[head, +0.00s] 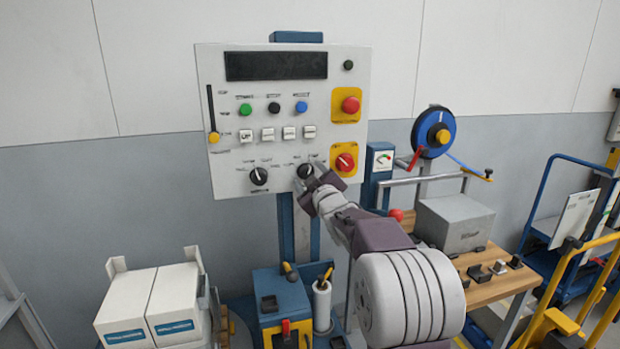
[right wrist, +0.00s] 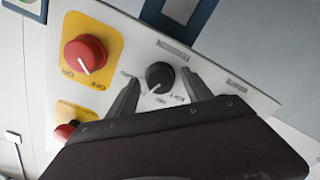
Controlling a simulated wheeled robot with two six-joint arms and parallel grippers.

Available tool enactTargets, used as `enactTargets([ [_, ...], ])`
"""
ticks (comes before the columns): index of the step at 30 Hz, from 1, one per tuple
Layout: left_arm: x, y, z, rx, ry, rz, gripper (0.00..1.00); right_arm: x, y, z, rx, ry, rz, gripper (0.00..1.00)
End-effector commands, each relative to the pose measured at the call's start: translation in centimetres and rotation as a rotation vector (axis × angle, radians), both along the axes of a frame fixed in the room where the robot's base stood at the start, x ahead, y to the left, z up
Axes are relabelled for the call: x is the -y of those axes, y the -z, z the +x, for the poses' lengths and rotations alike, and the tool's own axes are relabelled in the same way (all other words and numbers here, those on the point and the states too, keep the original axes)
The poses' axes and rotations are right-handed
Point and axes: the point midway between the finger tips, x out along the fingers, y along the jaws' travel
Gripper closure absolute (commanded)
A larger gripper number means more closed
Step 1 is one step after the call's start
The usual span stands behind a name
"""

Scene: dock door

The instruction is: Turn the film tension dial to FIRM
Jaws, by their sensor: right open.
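The control panel (head: 225,110) stands upright with two black dials along its lower part. My right gripper (head: 314,181) is at the right-hand dial (head: 305,171), partly covering it and its labels. In the right wrist view this dial (right wrist: 160,76) sits between the two spread fingers of my right gripper (right wrist: 160,92), with a visible gap on each side. Its white pointer line points toward the panel's top, near a label that looks like MID. The other small labels are hard to read. My left gripper is out of view.
A red knob (head: 345,162) on a yellow plate is close beside my right gripper; it also shows in the right wrist view (right wrist: 85,54). Another black dial (head: 259,176) is to the left. A blue box (head: 282,297) and white cartons (head: 150,303) stand below.

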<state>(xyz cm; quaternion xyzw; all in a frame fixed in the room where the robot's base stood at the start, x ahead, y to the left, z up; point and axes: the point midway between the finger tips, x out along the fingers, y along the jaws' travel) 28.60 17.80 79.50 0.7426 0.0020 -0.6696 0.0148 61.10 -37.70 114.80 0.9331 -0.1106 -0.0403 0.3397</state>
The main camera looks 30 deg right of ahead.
Motion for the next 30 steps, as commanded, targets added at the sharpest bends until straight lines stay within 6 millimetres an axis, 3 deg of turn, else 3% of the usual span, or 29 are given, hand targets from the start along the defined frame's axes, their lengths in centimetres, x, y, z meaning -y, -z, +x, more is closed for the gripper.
enactTargets([
  [5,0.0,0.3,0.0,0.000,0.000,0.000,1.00,-0.3,0.0,-1.6,0.002,0.001,-0.001,0.41],
  [15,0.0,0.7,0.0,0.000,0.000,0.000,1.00,-1.9,0.0,-8.0,0.001,0.001,0.000,0.41],
  [30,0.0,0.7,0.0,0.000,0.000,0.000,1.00,-2.1,0.0,-8.8,0.000,0.000,0.000,0.41],
])
